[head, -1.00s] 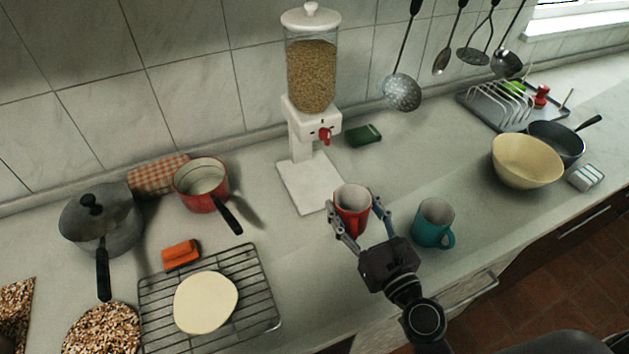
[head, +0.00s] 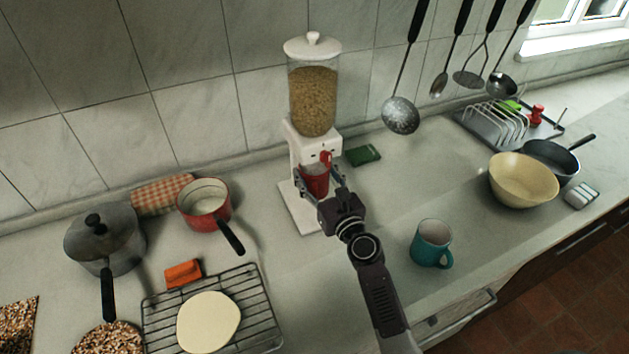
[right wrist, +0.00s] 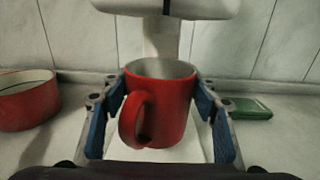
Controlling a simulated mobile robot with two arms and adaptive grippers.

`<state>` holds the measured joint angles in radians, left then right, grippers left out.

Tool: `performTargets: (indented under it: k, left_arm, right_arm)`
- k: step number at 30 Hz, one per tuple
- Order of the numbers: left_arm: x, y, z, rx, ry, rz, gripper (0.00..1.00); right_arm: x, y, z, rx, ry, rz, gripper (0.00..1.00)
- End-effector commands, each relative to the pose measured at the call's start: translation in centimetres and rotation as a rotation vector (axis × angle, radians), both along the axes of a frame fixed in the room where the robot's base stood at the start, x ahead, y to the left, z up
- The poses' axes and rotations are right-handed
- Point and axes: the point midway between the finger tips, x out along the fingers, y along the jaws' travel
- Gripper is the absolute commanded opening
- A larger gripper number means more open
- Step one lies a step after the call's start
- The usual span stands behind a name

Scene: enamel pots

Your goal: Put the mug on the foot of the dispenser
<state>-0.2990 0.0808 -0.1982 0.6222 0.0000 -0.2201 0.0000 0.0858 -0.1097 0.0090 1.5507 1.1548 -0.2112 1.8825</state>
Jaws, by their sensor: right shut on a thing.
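My right gripper (head: 322,187) is shut on a red mug (head: 315,181), with one finger on each side of it. In the right wrist view the mug (right wrist: 160,105) is upright, its handle toward the camera. The dispenser's flat white foot (head: 296,212) lies below the mug. I cannot tell whether the mug touches the foot. My left gripper is not in view.
A teal mug (head: 431,244) stands to the right of my right arm. A green box (head: 363,155) lies right of the dispenser. A red saucepan (head: 205,203) and a wire rack (head: 250,310) are to the left. A cream bowl (head: 524,181) is farther right.

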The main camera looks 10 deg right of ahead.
Motion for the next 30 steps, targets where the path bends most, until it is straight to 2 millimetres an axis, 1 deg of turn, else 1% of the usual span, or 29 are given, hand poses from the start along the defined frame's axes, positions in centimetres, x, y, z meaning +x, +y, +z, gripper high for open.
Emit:
performTargets:
  k: [2, 4, 9, 12, 19, 23, 24, 28, 30]
  left_arm:
    - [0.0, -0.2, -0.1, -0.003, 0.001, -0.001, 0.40]
    - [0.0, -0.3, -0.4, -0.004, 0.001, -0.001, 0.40]
    - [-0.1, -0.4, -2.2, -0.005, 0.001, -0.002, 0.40]
    - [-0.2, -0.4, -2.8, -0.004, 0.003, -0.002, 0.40]
    - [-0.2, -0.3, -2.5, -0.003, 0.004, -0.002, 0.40]
    - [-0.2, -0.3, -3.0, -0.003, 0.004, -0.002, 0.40]
    - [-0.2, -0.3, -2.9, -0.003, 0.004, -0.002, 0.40]
    - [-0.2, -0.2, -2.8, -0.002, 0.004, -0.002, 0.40]
    - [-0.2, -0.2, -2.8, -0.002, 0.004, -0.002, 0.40]
  right_arm:
    - [0.4, 0.0, 0.1, -0.001, -0.002, 0.000, 0.21]
    - [0.5, 0.0, -0.4, -0.002, -0.001, 0.000, 0.21]
    - [0.4, 0.0, -2.8, -0.004, -0.001, 0.001, 0.21]
    - [0.4, 0.0, -3.6, -0.003, -0.002, 0.000, 0.21]
    - [0.4, 0.0, -3.4, 0.000, -0.002, -0.001, 0.21]
    - [0.4, 0.0, -3.8, 0.000, -0.001, -0.001, 0.21]
    - [0.4, 0.0, -3.9, 0.000, 0.001, 0.000, 0.57]
    - [0.4, 0.0, -3.8, 0.000, 0.001, 0.000, 0.71]
    - [0.4, 0.0, -3.8, 0.000, 0.001, 0.000, 0.72]
